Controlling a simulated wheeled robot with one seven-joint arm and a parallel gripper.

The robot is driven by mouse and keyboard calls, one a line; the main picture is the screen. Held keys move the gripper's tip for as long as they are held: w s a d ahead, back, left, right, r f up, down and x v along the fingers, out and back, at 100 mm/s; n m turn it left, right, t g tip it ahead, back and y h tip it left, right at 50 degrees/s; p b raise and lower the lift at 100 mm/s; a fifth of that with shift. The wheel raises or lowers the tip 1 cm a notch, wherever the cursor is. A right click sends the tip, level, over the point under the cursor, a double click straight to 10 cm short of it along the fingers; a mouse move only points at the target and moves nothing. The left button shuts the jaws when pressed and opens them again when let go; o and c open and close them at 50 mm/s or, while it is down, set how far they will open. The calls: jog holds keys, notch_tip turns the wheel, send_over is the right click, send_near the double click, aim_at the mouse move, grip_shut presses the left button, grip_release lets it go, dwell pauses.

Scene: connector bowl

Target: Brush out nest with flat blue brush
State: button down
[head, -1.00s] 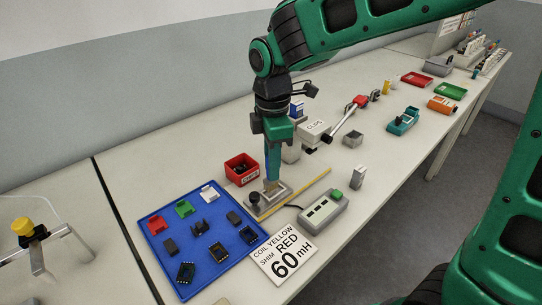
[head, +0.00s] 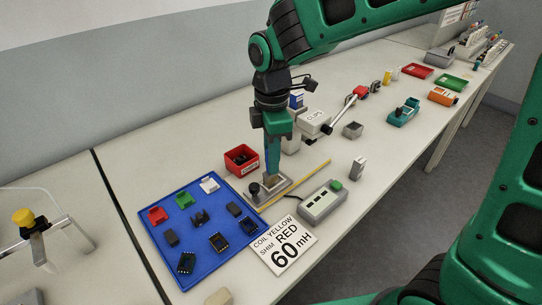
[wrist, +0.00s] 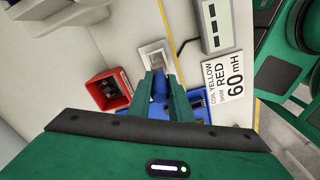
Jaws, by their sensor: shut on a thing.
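My gripper (head: 272,137) is shut on the flat blue brush (head: 271,157), which points down. The brush handle also shows between the fingers in the wrist view (wrist: 159,86). The pale bristle end is at the nest, a grey metal block (head: 283,188) with a black knob at its left end. The bristles seem to touch the nest or hover just above it; I cannot tell which. The nest also shows ahead of the fingers in the wrist view (wrist: 148,50). Its pocket is partly hidden by the brush, and I cannot make out any debris.
A red bin (head: 241,160) stands close behind the nest. A blue tray (head: 206,262) with several connector parts lies to the left. A yellow strip (head: 308,177), a grey box with a green button (head: 322,203) and a label card (head: 284,247) are close on the right and front.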

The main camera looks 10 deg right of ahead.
jog(key=shift+f, duration=0.6)
dwell(0.3)
jog(key=shift+w+d, duration=0.1)
jog(key=shift+d, duration=0.05)
jog(key=shift+w+d+r, duration=0.15)
jog(key=shift+w+d, duration=0.2)
jog(key=shift+d, duration=0.2)
jog(key=shift+s+a, duration=0.15)
jog(key=shift+a, duration=0.1)
jog(key=shift+s+a, duration=0.25)
jog(key=shift+a, duration=0.15)
jog(key=shift+w+d, duration=0.1)
jog(key=shift+d, duration=0.05)
jog(key=shift+w+d, duration=0.3)
jog(key=shift+d, duration=0.2)
jog(key=shift+s+a, duration=0.1)
jog(key=shift+a, duration=0.05)
